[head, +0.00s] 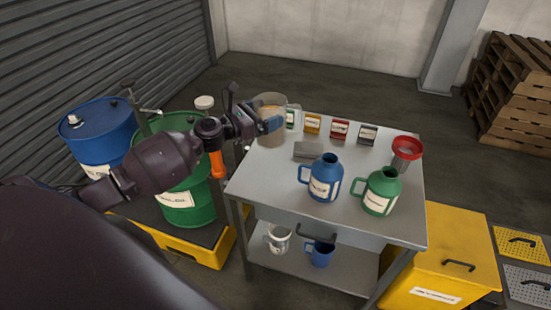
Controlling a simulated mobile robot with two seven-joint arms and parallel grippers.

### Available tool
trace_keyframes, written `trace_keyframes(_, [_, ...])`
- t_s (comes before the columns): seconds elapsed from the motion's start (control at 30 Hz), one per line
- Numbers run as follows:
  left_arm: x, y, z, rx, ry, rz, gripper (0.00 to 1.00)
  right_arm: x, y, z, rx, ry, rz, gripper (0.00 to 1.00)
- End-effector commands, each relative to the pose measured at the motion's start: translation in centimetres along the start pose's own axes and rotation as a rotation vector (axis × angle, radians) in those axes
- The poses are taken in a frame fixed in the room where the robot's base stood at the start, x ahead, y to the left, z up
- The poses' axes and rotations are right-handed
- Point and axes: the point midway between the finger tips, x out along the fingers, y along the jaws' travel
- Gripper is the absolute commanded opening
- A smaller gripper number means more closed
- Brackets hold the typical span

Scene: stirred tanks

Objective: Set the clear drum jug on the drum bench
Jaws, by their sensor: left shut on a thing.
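The clear drum jug (270,136), a translucent beige vessel, is upright at the far left corner of the drum bench (275,180), a grey metal table. My left gripper (266,122) reaches in from the left and is shut on the jug, covering part of its side. I cannot tell whether the jug's base touches the bench top. A blue jug (325,182) and a green jug (381,192) stand on the front part of the bench. My right gripper is not in view.
Small labelled cards or tins (340,130) line the back edge, with a red-rimmed funnel (406,152) at the right. A grey block (308,151) lies mid-bench. Blue (98,135) and green (188,205) drums stand left. Two vessels sit on the lower shelf (335,268).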

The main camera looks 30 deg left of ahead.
Motion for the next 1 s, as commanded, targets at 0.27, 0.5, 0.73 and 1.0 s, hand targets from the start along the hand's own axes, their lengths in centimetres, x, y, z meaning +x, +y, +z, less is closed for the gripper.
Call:
trace_keyframes(0.27, [0.1, 0.0, -6.2, -0.005, -0.001, 0.003, 0.17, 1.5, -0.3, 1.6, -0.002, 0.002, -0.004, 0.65])
trace_keyframes(0.5, [0.1, 0.0, -10.4, -0.003, -0.001, 0.002, 0.17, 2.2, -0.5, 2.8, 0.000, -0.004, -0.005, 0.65])
trace_keyframes(0.73, [0.1, 0.1, -11.8, 0.001, -0.004, 0.000, 0.17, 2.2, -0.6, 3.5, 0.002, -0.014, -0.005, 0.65])
trace_keyframes(1.0, [0.1, 0.0, -15.1, -0.003, -0.002, 0.000, 0.17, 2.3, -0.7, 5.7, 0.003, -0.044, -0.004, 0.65])
